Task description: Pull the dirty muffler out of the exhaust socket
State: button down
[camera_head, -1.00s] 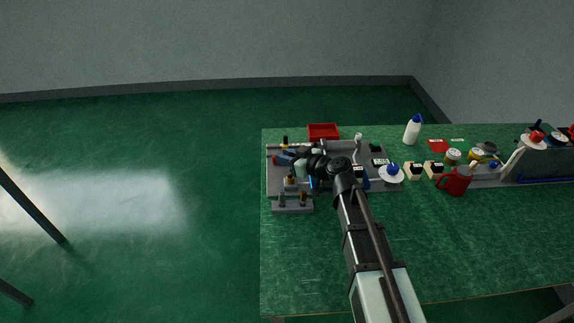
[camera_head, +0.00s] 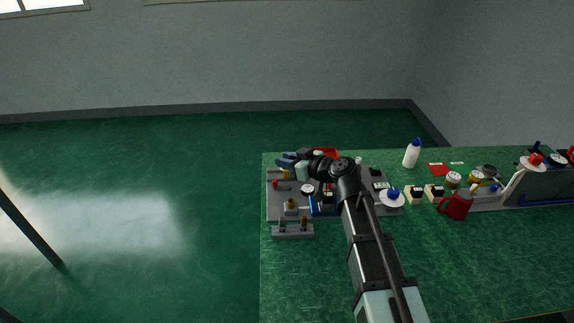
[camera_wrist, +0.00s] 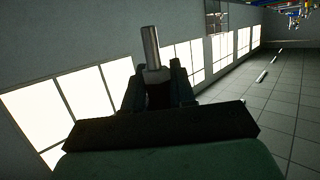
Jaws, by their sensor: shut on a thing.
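In the wrist view, my gripper (camera_wrist: 158,78) is shut on a plain grey cylinder, which I take to be the dirty muffler (camera_wrist: 151,46). The muffler sticks out beyond the fingertips, and its free end touches nothing that I can see. In the head view, my gripper (camera_head: 284,160) points left above the far left part of the grey press plate (camera_head: 276,208). The exhaust socket cannot be picked out; my gripper and wrist cover part of the press.
A small grey stand (camera_head: 293,232) with brass-coloured fittings lies at the plate's front left. A red bin (camera_head: 326,154) is behind my wrist. The front of the green bench is clear.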

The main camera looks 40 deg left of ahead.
jog(key=shift+r, duration=0.2)
jog(key=shift+r, duration=1.35)
jog(key=shift+t, duration=0.3)
